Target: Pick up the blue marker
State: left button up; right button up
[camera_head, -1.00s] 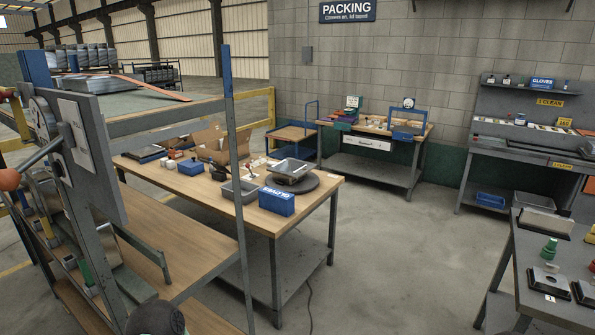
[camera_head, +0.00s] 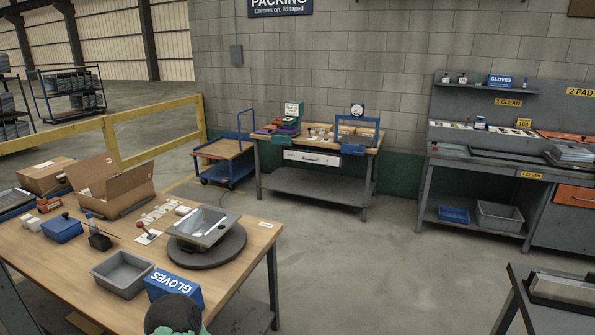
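I cannot make out a blue marker for certain. A small upright blue-topped item (camera_head: 89,218) stands by a dark block (camera_head: 100,241) on the wooden packing table (camera_head: 60,283) at the left; it is too small to tell what it is.
The table also holds a blue box (camera_head: 62,229), an open carton (camera_head: 118,192), a grey bin (camera_head: 123,273), a dark turntable (camera_head: 207,252) and a blue GLOVES box (camera_head: 174,288). A second bench (camera_head: 320,185) stands by the wall. The floor (camera_head: 370,270) right of the table is clear.

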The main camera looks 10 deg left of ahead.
aim_at(89, 217)
jog(key=i+z, duration=0.15)
jog(key=i, duration=0.85)
jog(key=i+j+z, duration=0.2)
jog(key=i, duration=0.75)
jog(key=i+l+u, duration=0.1)
jog(key=i, duration=0.55)
jog(key=i+l, duration=0.1)
jog(key=i, duration=0.55)
jog(key=i+l+u, duration=0.15)
jog(key=i, duration=0.55)
jog(key=i+j+u, duration=0.15)
jog(key=i+u, duration=0.7)
jog(key=i+l+u, duration=0.2)
jog(key=i+u, duration=0.25)
jog(key=i+l+u, duration=0.3)
jog(key=i+u, duration=0.15)
jog(key=i+j+u, duration=0.2)
jog(key=u, duration=0.25)
jog(key=i+u, duration=0.7)
jog(key=u, duration=0.15)
jog(key=i+l+u, duration=0.15)
jog(key=i+u, duration=0.25)
jog(key=i+l+u, duration=0.15)
jog(key=u, duration=0.3)
jog(key=i+u, duration=0.6)
jog(key=u, duration=1.4)
